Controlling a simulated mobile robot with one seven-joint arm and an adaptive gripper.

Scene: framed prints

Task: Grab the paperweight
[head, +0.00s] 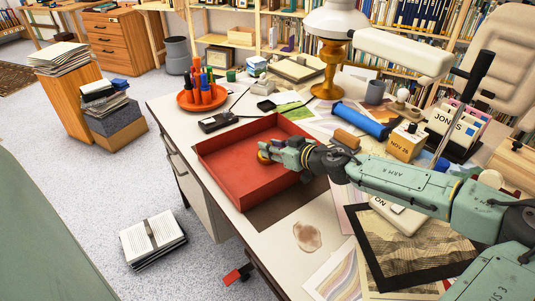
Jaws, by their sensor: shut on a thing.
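My gripper (272,151) reaches in from the right over the red tray (222,165), near its middle. It is shut on a small amber-yellow thing with a dark part, which I take to be the paperweight (263,154). Only a little of it shows at the fingertips; the fingers hide the rest. I cannot tell whether it touches the tray floor or hangs just above it.
The tray's raised walls surround the gripper. An orange pen holder (203,97), black box (218,122), lamp (329,75), blue roll (360,120) and date block (405,142) crowd the desk behind. A framed print (415,250) lies at the front right. The desk's front left (270,240) is mostly clear.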

